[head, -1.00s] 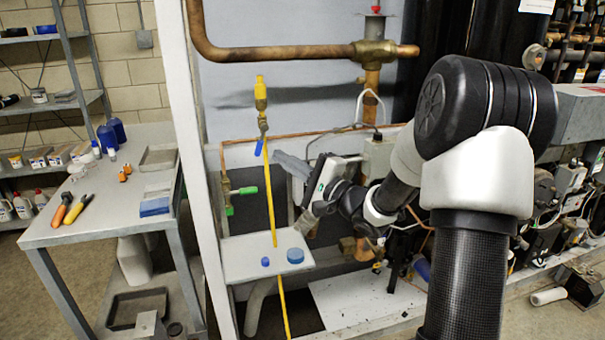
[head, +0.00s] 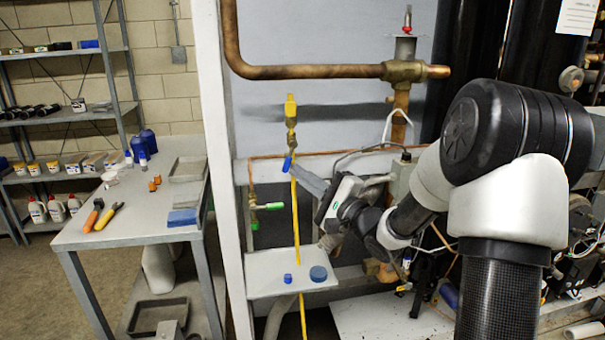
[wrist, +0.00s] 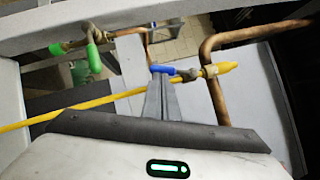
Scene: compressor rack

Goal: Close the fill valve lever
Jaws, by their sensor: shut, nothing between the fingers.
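A small valve with a blue lever (head: 288,163) hangs on the yellow hose below a yellow fitting (head: 291,106); the lever points down and slightly left in the head view. The blue lever also shows in the wrist view (wrist: 161,69), at the fingertips. A second valve with a green lever (head: 271,206) sits lower left on a copper pipe; it shows at upper left in the wrist view (wrist: 94,58). Neither valve is visibly labelled as the fill valve. My gripper (head: 297,167) is shut and empty, its tips at the blue lever's right side; contact is unclear.
A yellow hose (head: 297,222) runs down past a white shelf (head: 262,286) holding a blue cap and a blue disc. A white frame post (head: 222,170) stands left. A thick copper pipe (head: 300,72) crosses above. A workbench (head: 135,236) with tools stands farther left.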

